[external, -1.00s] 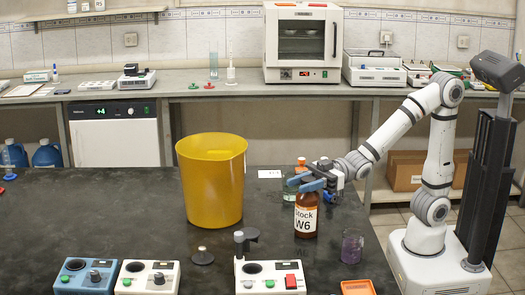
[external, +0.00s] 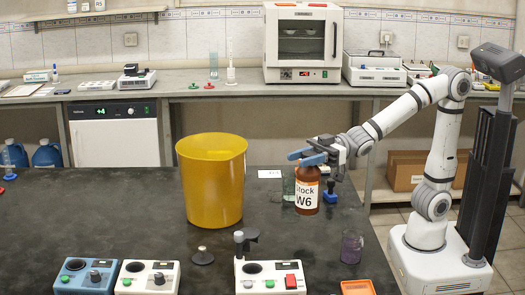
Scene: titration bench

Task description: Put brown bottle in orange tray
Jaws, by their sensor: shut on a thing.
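The brown bottle (external: 307,193), with a white label reading "Stock W6", is upright in the external view, right of the yellow bin. My gripper (external: 308,160) is shut on its top, and the blue fingers hide the cap. The bottle appears lifted a little above the dark bench. The orange tray (external: 357,287) is at the bottom edge of the view, to the right of and nearer than the bottle. Only part of the tray shows.
A yellow bin (external: 211,180) stands left of the bottle. A glass vessel (external: 288,186) is just behind the bottle, and a blue-based item (external: 330,193) is to its right. A purple-tinted beaker (external: 351,247) stands between bottle and tray. A white device (external: 270,276) is at the front.

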